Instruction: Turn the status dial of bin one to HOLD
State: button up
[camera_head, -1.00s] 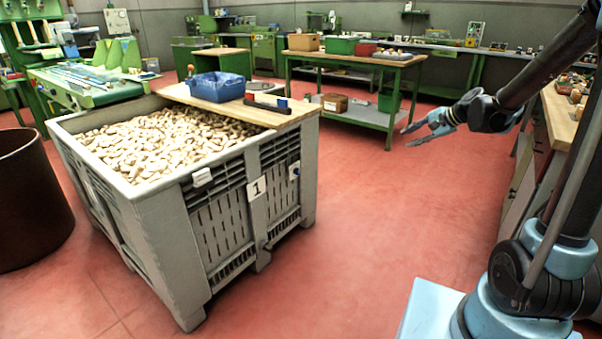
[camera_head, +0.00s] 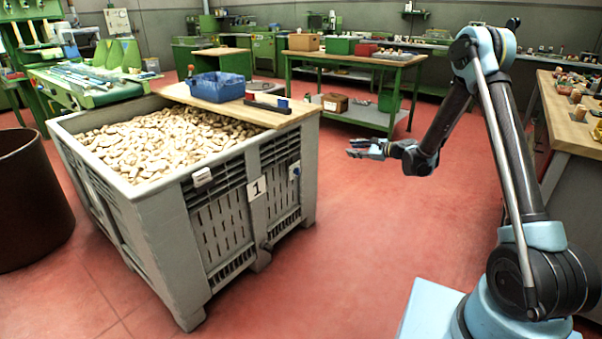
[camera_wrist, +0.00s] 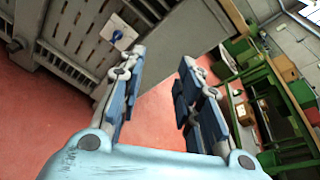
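Bin one is a large grey slatted bin (camera_head: 150,235) full of cork stoppers, with a white number 1 plate (camera_head: 257,187) on its side. A small pale plate with a blue knob, which looks like the status dial (camera_head: 294,171), sits on that side near the right corner. The dial also shows in the wrist view (camera_wrist: 117,37), upper left, beyond my left finger. Its lettering and setting are too small to read. My gripper (camera_head: 352,149) is right of the bin, apart from the dial. In the wrist view its fingers (camera_wrist: 164,62) are spread with nothing between them.
A wooden board (camera_head: 240,110) with a blue tray (camera_head: 217,92) lies across the bin's back edge. A green workbench (camera_head: 350,58) stands behind my gripper, and a wooden-topped counter (camera_head: 572,130) is at right. Red floor is clear between bin and counter.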

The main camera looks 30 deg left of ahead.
jog(key=s+a+f+m+y, duration=0.1)
jog(key=s+a+f+m, duration=0.1)
jog(key=a+f, duration=0.3)
jog(key=s+a+f+m+y, duration=0.2)
jog(key=a+f+m, duration=0.2)
jog(key=f, duration=0.8)
jog(key=shift+a, duration=0.35)
